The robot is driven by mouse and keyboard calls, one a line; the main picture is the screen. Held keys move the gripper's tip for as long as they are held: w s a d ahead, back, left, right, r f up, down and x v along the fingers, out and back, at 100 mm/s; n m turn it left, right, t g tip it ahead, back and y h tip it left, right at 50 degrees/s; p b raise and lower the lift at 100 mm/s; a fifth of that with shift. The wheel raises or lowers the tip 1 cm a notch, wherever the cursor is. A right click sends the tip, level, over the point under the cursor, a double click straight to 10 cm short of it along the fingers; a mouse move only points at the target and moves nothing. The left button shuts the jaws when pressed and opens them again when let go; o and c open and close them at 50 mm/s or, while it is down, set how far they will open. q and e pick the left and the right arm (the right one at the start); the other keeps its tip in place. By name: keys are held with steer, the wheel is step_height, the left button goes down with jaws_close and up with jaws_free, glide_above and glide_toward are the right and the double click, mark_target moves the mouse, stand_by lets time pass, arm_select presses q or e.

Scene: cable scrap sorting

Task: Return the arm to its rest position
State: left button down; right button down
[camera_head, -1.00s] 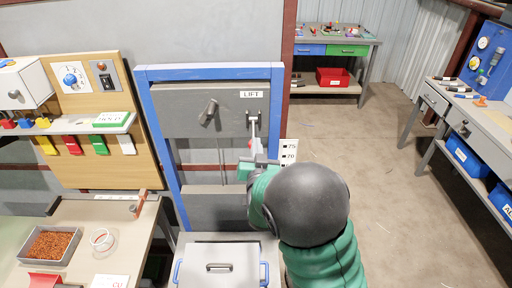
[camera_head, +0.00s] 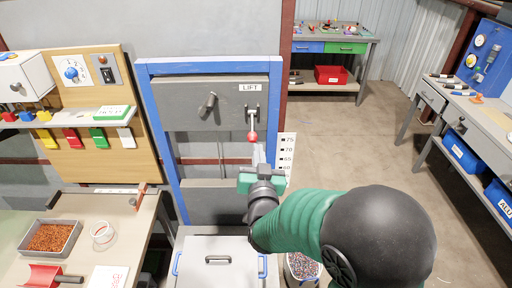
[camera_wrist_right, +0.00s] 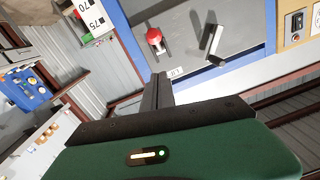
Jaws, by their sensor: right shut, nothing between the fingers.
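My right arm comes in from the lower right of the head view in green and dark grey. My right gripper (camera_head: 259,158) is shut and empty. It is just below the red-knobbed lift lever (camera_head: 252,136), in front of the blue-framed lift panel (camera_head: 180,127). In the right wrist view the shut fingers (camera_wrist_right: 157,92) point toward the panel. The red knob (camera_wrist_right: 154,37) is beyond the fingertips and apart from them. My left gripper is not in view.
A grey lidded box (camera_head: 218,262) stands below the panel. A bin of scrap (camera_head: 302,266) is beside my right arm. A tray of copper granules (camera_head: 50,238) lies on the left bench. The right bench (camera_head: 470,110) stands apart, with open floor between.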

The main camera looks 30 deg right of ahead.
steer(key=s+a+f+n+g+y, duration=0.25)
steer(key=a+f+y, duration=0.2)
steer(key=f, duration=0.25)
steer(key=s+a+f+n+g+y, duration=0.2)
steer(key=a+f+g+y, duration=0.1)
steer(key=a+f, duration=0.3)
steer(key=s+f+n+g, duration=0.1)
steer(key=s+f+g, duration=0.3)
steer(key=s, duration=0.2)
steer(key=s+a+f+n+g+y, duration=0.1)
steer(key=s+f+n+g, duration=0.1)
steer(key=s, duration=0.5)
step_height(320, 180, down, 3)
steer(key=shift+s+r+g, duration=0.15)
steer(key=shift+g, duration=0.7)
steer(key=shift+a, duration=0.2)
